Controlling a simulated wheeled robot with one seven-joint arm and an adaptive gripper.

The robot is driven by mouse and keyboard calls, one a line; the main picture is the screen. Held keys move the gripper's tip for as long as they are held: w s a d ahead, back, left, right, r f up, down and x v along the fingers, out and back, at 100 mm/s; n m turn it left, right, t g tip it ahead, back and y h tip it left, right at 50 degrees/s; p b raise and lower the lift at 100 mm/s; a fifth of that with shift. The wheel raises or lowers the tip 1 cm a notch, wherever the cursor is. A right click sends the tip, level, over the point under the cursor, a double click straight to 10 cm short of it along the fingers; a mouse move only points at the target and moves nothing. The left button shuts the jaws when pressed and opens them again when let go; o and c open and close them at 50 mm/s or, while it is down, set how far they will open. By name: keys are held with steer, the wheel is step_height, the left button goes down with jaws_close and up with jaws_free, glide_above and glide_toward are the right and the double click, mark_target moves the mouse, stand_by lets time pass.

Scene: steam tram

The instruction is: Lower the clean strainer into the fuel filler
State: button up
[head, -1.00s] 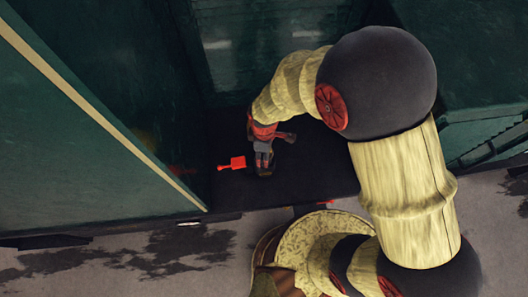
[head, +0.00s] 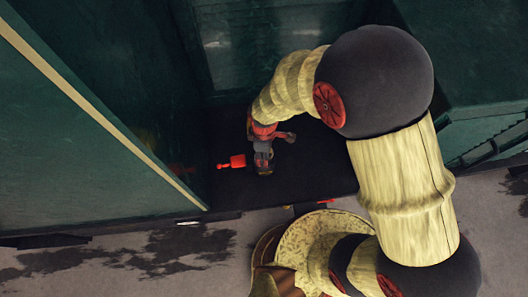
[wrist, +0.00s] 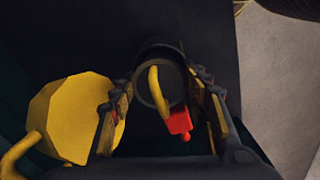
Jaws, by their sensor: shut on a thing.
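My gripper (head: 264,168) points down over a black floor or deck in the head view. In the wrist view my gripper (wrist: 162,98) has its two fingers on either side of a dark grey ring, which I take to be the strainer's rim (wrist: 140,92). A yellow curved bar (wrist: 155,88) crosses the ring. A red block (wrist: 179,121) sits at the bar's lower end, between the fingers. Red also shows left of my gripper in the head view (head: 237,161). The exact contact is hard to see. I cannot make out the filler opening separately.
A yellow faceted disc (wrist: 70,115) with a curved handle lies beside the left finger in the wrist view. Dark green walls (head: 85,115) stand left and behind in the head view. Grey pavement (head: 130,255) lies in front.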

steer(key=shift+f, duration=0.4)
steer(key=o, duration=1.2)
steer(key=shift+o, duration=1)
steer(key=o, duration=0.3)
steer(key=shift+r, duration=0.1)
steer(key=shift+r+p, duration=1.75)
steer(key=shift+r, duration=1.2)
